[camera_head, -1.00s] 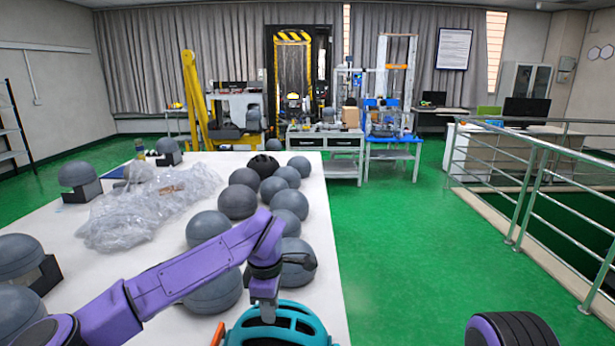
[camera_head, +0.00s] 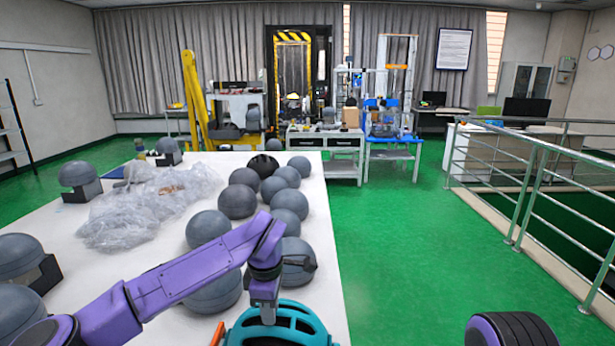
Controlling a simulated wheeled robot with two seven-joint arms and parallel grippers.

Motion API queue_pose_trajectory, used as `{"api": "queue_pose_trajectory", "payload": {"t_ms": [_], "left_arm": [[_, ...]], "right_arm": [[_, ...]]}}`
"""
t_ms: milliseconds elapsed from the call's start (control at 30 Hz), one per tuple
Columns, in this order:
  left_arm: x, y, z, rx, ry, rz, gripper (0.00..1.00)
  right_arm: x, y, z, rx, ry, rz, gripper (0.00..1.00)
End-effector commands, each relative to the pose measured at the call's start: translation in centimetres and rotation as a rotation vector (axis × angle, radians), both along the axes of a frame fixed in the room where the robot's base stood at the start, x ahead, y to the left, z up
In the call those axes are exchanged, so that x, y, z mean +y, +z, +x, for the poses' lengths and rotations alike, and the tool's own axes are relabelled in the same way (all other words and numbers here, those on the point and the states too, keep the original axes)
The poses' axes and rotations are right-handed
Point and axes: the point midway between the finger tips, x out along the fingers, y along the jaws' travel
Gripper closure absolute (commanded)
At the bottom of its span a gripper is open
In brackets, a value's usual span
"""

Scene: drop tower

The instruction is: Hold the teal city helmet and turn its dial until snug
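The teal city helmet (camera_head: 300,322) sits at the bottom edge of the view, by the near right edge of the white table. Its lower part is cut off, and its dial is not visible. My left gripper (camera_head: 267,314) points down onto the helmet's top from the purple arm. Its fingertips meet the helmet shell among the vents, and I cannot tell whether they are closed on it. My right gripper is not in view; only a dark and purple part of my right arm shows at the bottom right.
The white table (camera_head: 150,255) holds several grey headforms (camera_head: 238,201), a black helmet (camera_head: 263,165) and a heap of clear plastic bags (camera_head: 140,210). An orange item (camera_head: 217,333) lies just left of the teal helmet. Green floor is open to the right, up to a metal railing (camera_head: 545,185).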

Motion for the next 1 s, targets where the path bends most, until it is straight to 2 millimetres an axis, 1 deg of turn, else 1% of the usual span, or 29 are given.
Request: {"api": "queue_pose_trajectory", "payload": {"t_ms": [200,967,1000], "left_arm": [[0.00,-0.52,-0.01,0.000,-0.001,0.000,0.77],[0.01,-0.92,-0.05,0.003,0.000,0.001,0.77],[0.01,-0.93,-0.05,0.003,0.000,0.001,0.77]], "right_arm": [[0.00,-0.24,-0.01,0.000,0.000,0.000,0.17],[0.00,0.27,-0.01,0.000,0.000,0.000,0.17],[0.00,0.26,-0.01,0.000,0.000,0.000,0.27]]}}
